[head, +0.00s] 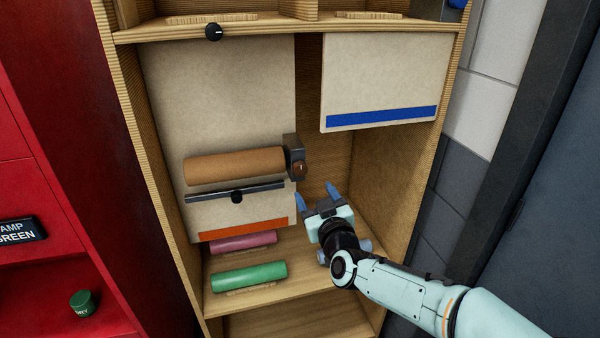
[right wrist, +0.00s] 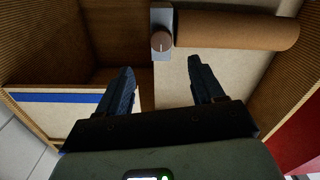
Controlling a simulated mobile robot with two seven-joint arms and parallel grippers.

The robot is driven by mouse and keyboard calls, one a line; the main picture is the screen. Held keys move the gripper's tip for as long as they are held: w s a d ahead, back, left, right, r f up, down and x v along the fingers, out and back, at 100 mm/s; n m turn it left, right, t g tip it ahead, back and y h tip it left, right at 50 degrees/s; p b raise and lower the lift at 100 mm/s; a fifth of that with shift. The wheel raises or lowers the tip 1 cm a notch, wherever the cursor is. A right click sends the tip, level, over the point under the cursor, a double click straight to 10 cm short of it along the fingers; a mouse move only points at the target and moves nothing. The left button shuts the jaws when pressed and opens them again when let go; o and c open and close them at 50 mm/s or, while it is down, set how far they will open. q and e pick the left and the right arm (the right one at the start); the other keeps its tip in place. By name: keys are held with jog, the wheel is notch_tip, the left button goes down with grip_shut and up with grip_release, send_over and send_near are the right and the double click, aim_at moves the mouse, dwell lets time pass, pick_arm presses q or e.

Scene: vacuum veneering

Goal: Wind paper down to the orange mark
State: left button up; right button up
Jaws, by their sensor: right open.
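A brown paper roll (head: 235,166) is mounted across the left beige board (head: 215,90) in the wooden cabinet. A winding knob (head: 299,169) sits on a grey bracket at the roll's right end. A dark bar (head: 220,193) with a black knob crosses below the roll. The orange mark (head: 240,230) is a strip along the board's lower edge. I cannot tell a paper edge from the board. My right gripper (head: 318,194) is open and empty, below and right of the winding knob. In the right wrist view, the knob (right wrist: 162,40) shows beyond and between the fingertips.
A second board (head: 385,75) with a blue strip hangs at the right. Pink (head: 243,242) and green (head: 250,276) rolls lie below the orange strip. The cabinet's right wall (head: 400,165) stands close to my right arm. A red cabinet (head: 50,140) stands left.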

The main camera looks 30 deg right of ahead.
aim_at(301, 171)
jog(key=p+x, duration=0.2)
jog(key=x, duration=0.8)
jog(key=shift+a+p, duration=0.2)
jog(key=shift+p, duration=0.15)
pick_arm(q)
jog(key=w+r, duration=0.2)
jog(key=r, duration=0.1)
jog(key=shift+w+r, duration=0.1)
jog(key=shift+r, duration=0.2)
pick_arm(e)
jog(key=shift+c, duration=0.3)
jog(key=c, duration=1)
